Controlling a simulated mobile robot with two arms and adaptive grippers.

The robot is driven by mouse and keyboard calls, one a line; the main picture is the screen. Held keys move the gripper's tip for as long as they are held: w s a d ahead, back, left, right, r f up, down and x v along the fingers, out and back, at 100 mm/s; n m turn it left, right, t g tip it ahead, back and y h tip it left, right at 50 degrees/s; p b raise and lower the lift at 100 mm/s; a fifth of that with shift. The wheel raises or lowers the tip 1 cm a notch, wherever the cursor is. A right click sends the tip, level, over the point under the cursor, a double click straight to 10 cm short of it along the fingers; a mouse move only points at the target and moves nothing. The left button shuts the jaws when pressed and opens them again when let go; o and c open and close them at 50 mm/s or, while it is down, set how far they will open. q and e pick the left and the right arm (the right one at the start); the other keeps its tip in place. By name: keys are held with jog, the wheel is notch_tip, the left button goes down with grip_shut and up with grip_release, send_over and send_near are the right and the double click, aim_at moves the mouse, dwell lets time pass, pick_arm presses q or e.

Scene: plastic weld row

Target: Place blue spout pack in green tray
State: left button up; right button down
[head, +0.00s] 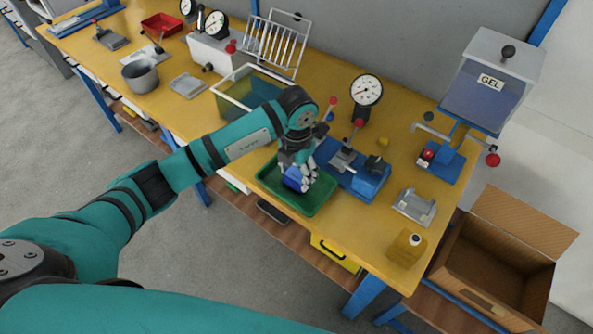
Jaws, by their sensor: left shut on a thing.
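The green tray (312,200) lies on the yellow bench near its front edge. My left gripper (299,182) points down over the tray, shut on the blue spout pack (294,180). The pack is at the tray's left-middle part, within its outline. The fingers hide part of the pack, and I cannot tell whether it touches the tray floor. My right gripper is not in view.
A blue fixture (370,181) with levers stands right beside the tray. A dial gauge (366,91) and a gel dispenser (490,82) stand behind. An open cardboard box (497,262) sits at the right.

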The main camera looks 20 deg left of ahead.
pick_arm(q)
jog(key=o, duration=1.3)
jog(key=shift+c, duration=0.2)
jog(key=shift+r, duration=0.3)
notch_tip(320, 180, up, 12)
jog(key=shift+f+b, duration=0.15)
jog(key=shift+b, duration=0.85)
